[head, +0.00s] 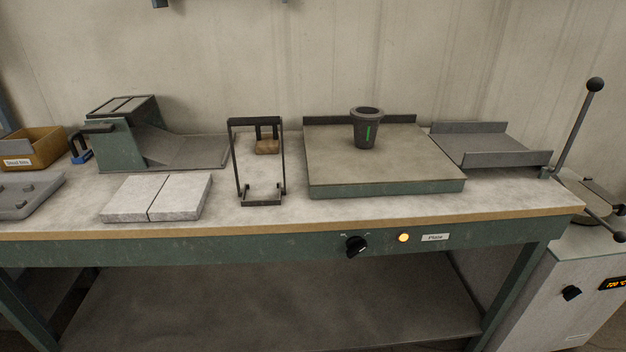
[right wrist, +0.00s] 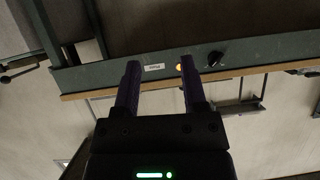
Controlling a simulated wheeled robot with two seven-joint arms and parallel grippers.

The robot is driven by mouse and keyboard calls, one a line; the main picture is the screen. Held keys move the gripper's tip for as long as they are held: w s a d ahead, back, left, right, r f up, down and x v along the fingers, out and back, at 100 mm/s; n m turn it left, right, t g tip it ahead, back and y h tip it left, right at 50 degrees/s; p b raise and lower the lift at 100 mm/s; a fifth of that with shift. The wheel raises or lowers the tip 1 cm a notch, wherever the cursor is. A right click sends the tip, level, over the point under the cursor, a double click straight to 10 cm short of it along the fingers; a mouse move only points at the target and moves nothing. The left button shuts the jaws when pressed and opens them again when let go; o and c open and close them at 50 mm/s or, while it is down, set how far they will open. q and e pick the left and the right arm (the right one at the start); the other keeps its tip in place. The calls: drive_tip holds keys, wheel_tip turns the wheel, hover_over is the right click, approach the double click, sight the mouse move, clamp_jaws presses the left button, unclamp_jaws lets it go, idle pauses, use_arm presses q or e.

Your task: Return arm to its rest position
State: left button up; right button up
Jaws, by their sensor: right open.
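My right gripper (right wrist: 160,66) shows in the right wrist view, its two dark fingers apart with nothing between them. Beyond the fingers, and upside down, is the front of the workbench with its label and lit lamp. Neither gripper shows in the head view. A dark cup-shaped crucible (head: 366,130) with a green mark stands upright on the flat plate (head: 340,172) on the bench.
The workbench (head: 290,222) carries a two-part grey mould (head: 157,197), a black frame stand (head: 260,160), a green ramped block (head: 118,140) and a grey tray (head: 490,147). A furnace (head: 570,290) with an upright ball-ended lever (head: 577,125) stands at right.

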drive_tip(key=s+d+f+n+g+h, duration=0.15)
drive_tip(key=s+d+f+g, duration=0.3)
drive_tip(key=s, duration=0.45)
drive_tip(key=s+d+f+n+g+h, duration=0.1)
drive_tip(key=s+d+f+g+h, duration=0.25)
drive_tip(key=s+d, duration=0.4)
drive_tip(key=s+d+f+n+g+h, duration=0.1)
drive_tip(key=s+d+f+g, duration=0.3)
drive_tip(key=s, duration=0.6)
use_arm(q)
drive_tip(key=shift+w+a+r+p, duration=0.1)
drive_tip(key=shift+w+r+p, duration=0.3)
drive_tip(key=shift+p, duration=0.05)
use_arm(e)
drive_tip(key=s+a+f+y, duration=0.2)
drive_tip(key=s+a+f, duration=0.1)
drive_tip(key=a, duration=0.9)
drive_tip(key=s+a+f+m+g+y, duration=0.1)
drive_tip(key=s+a+f+y, duration=0.1)
drive_tip(key=a, duration=0.9)
drive_tip(key=shift+s+a+f+g, duration=0.3)
drive_tip(key=shift+s+a+f, duration=0.1)
drive_tip(key=shift+s+f, duration=0.3)
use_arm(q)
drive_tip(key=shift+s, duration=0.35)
